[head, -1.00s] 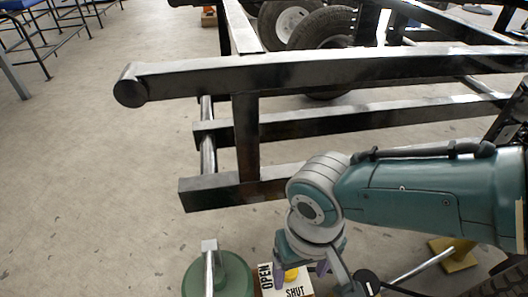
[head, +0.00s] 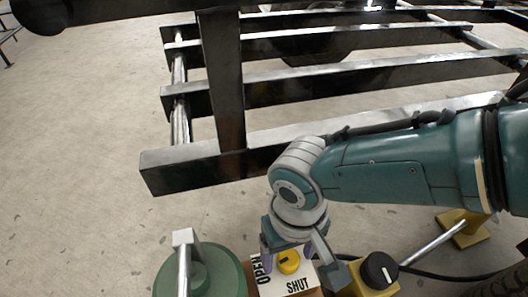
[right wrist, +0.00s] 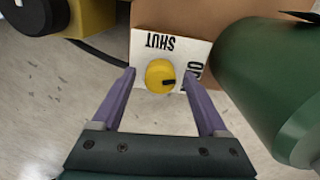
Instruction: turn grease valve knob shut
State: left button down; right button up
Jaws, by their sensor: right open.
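The yellow round knob (head: 288,262) sits on a white plate (head: 299,284) marked OPEN and SHUT. It also shows in the right wrist view (right wrist: 160,76), where a short black mark on it points right, toward the partly hidden OPEN label; SHUT is at the top. My right gripper (right wrist: 160,75) is open, with one purple finger on each side of the knob in the picture. I see no contact, and cannot tell whether the tips reach down around it. In the head view, my right gripper (head: 288,254) is over the plate. My left gripper is not in view.
A green cylinder (head: 226,272) with a metal bar stands close on the plate's left. A yellow box (head: 362,289) with a black knob (head: 379,270) is on its right. A black metal frame (head: 200,165) stands behind. The floor at left is clear.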

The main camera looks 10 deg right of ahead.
jog(key=shift+s+f, duration=0.1)
jog(key=shift+f, duration=0.15)
jog(key=shift+c, duration=0.6)
grip_shut()
